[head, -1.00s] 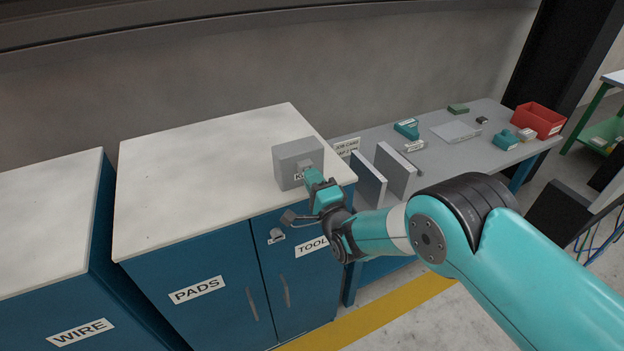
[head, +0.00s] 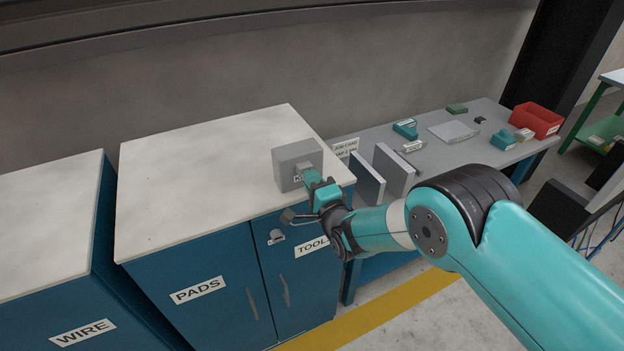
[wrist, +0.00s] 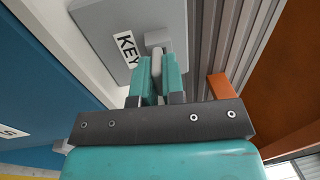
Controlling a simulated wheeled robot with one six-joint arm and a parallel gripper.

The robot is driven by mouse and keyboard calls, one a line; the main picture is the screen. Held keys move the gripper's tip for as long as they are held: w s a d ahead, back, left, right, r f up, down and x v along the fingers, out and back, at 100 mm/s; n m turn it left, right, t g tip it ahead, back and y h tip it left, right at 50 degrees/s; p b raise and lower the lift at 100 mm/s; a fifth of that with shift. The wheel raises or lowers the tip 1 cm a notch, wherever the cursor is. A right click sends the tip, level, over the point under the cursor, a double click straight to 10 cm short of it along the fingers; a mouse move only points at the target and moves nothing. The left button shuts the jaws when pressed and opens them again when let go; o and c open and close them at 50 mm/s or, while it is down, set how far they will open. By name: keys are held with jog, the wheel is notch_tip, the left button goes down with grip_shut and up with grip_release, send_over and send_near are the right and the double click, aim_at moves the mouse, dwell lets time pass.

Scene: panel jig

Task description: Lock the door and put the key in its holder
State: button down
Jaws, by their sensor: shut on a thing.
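The key holder (head: 291,160) is a grey box with a KEY label, standing on the white cabinet top. It fills the upper part of the wrist view (wrist: 112,22), with a small raised block (wrist: 157,38) on its face. My gripper (head: 310,178) is in front of this face, and its teal fingers (wrist: 158,80) are shut on a pale grey piece, the key (wrist: 156,62). The key's far end is at the raised block; I cannot tell how far in it sits. The TOOL door (head: 287,275) looks closed, with a lock (head: 276,237) near its top.
The PADS door (head: 197,289) and the WIRE cabinet (head: 82,332) are to the left. Two upright grey panels (head: 380,171) stand on the bench right of the cabinet, close to my arm. A red bin (head: 537,119) is farther right. The white cabinet top (head: 200,180) is otherwise clear.

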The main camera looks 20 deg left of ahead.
jog(key=shift+r+g+h+p, duration=0.25)
jog(key=shift+g+h+p, duration=0.2)
jog(key=shift+p, duration=0.25)
dwell(0.3)
jog(key=shift+w+a+b, duration=0.1)
jog(key=shift+b, duration=0.2)
dwell(0.4)
jog(key=c, duration=1.1)
grip_release()
jog(key=shift+c, duration=0.2)
jog(key=b+v, duration=1.7)
jog(key=b, duration=0.2)
jog(key=shift+s, duration=0.25)
